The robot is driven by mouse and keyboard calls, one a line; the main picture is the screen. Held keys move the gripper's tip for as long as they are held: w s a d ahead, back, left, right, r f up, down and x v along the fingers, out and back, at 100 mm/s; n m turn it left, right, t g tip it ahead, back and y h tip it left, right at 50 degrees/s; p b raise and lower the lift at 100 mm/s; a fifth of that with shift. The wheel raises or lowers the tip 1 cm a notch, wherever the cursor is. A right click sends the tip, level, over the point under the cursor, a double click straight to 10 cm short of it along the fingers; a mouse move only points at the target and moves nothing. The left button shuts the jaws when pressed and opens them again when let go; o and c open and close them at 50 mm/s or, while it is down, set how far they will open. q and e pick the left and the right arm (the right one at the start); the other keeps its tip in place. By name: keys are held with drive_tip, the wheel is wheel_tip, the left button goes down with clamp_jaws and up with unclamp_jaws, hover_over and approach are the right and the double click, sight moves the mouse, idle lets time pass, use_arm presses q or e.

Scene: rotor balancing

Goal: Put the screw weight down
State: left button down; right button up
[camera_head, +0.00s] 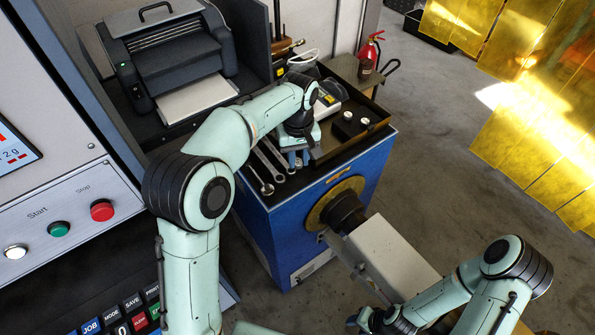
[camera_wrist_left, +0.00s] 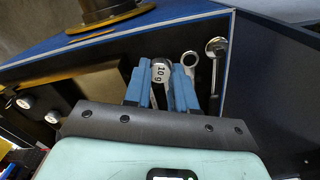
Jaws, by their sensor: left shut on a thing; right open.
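My left gripper (camera_head: 294,160) reaches over the blue cabinet's dark top, beside the wrenches. In the left wrist view its blue fingers (camera_wrist_left: 160,88) are shut on the screw weight (camera_wrist_left: 159,72), a grey piece marked "10 g". In the head view I cannot make the held weight out clearly. Whether it touches the surface below, I cannot tell. My right gripper (camera_head: 366,319) is open at the bottom of the head view, away from the cabinet, partly cut off by the arm's angle.
Wrenches (camera_head: 270,156) lie left of my left gripper. A brass-coloured tray (camera_head: 325,153) to its right holds small round weights (camera_head: 347,117). A printer (camera_head: 178,58) stands behind. The rotor's shaft and grey beam (camera_head: 385,250) stick out in front of the cabinet (camera_head: 288,222).

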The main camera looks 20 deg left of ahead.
use_arm(q)
wheel_tip(320, 180, down, 7)
drive_tip(key=shift+r, duration=0.2)
drive_tip(key=c, duration=1.2)
unclamp_jaws()
